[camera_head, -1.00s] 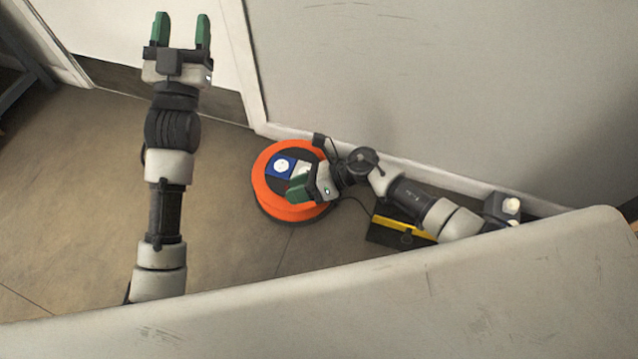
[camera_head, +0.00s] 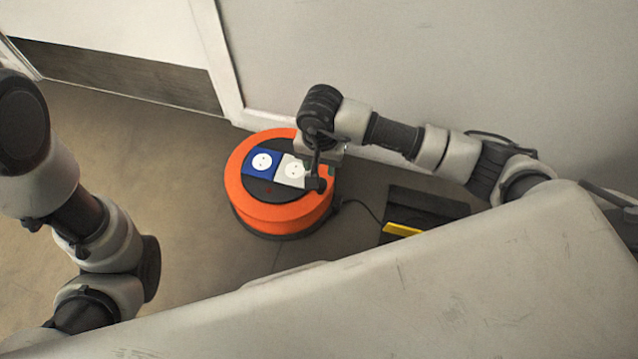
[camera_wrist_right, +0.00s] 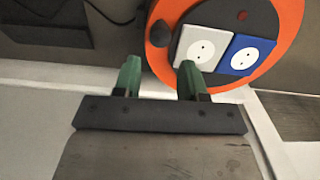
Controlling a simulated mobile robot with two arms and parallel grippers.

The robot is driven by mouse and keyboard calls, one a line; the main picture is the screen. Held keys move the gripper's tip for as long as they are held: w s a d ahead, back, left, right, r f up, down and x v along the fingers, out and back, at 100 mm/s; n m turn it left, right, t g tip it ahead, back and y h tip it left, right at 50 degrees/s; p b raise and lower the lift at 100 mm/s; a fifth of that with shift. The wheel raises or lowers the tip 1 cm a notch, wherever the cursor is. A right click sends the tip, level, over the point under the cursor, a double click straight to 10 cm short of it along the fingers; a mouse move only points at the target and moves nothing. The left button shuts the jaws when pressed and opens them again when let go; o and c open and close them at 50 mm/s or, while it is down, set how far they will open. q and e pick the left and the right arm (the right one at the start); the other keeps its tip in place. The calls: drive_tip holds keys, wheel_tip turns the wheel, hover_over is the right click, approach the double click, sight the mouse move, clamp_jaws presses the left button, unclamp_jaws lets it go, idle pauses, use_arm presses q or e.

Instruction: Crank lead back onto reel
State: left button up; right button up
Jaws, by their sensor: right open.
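The orange cable reel (camera_head: 255,212) lies flat on the floor with its socket face up; it also shows in the right wrist view (camera_wrist_right: 160,48). The face has a blue socket and a white socket. A dark crank knob (camera_head: 316,184) stands at the rim, by the white socket. My right gripper (camera_wrist_right: 158,70) is open over the wall-side rim, its green fingers apart with nothing seen between them. A dark lead (camera_head: 362,205) runs right from the reel. My left gripper is outside the view.
A black item with a yellow edge (camera_head: 402,229) lies on the floor right of the reel. A pale wall (camera_head: 430,70) rises close behind the reel. A large pale surface (camera_head: 450,275) crosses the foreground. Floor left of the reel is clear.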

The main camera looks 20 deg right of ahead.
sight(321, 181)
wheel_tip(321, 181, down, 9)
drive_tip(key=b, duration=0.5)
drive_tip(key=shift+c, duration=0.3)
clamp_jaws()
drive_tip(key=shift+d, duration=0.1)
